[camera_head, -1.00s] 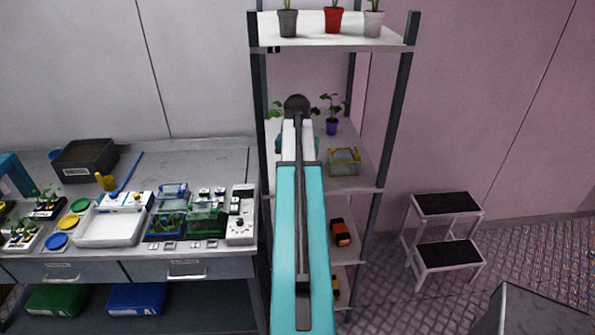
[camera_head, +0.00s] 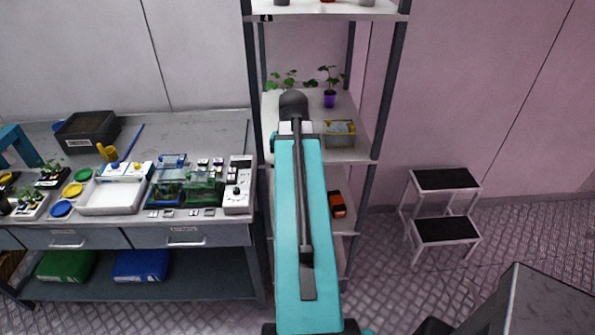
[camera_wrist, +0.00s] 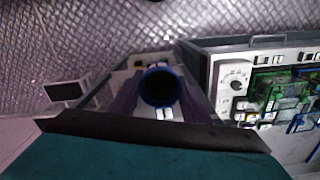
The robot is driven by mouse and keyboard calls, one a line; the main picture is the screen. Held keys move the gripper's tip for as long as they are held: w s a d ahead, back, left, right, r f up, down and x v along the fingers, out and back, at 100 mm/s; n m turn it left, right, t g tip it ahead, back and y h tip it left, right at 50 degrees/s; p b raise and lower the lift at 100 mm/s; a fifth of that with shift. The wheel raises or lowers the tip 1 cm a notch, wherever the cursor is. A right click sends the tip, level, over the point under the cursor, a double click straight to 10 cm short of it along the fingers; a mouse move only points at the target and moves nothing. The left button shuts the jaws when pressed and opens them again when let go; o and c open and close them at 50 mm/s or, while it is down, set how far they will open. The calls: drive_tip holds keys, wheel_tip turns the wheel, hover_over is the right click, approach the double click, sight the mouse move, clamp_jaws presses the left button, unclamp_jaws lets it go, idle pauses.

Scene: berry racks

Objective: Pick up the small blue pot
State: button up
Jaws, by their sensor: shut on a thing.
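The small blue pot (camera_wrist: 160,71) is in the middle of the wrist view. Its round blue rim faces the camera and its inside is dark. My gripper (camera_wrist: 160,95) is shut on it, with one dark finger on each side of the pot. In the head view my teal arm covers the gripper and the pot.
A lab bench (camera_head: 205,135) with trays is left. A step stool (camera_head: 445,180) stands right.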

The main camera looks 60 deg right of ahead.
idle(0.9)
drive_tip(key=shift+w+a+f, duration=0.3)
drive_tip(key=shift+w+a, duration=0.15)
drive_tip(key=w+a+f+n+b, duration=0.3)
drive_tip(key=w+a+n, duration=0.3)
drive_tip(key=a, duration=0.8)
drive_tip(key=w+a+f+n+b, duration=0.4)
drive_tip(key=w+a+n+b, duration=0.2)
drive_tip(key=w+a, duration=0.7)
drive_tip(key=w+a+f+n+b, duration=0.3)
drive_tip(key=w+a+n, duration=0.4)
drive_tip(key=a, duration=0.8)
drive_tip(key=shift+w+f+b, duration=0.3)
drive_tip(key=shift+w+b, duration=0.45)
drive_tip(key=shift+w, duration=0.4)
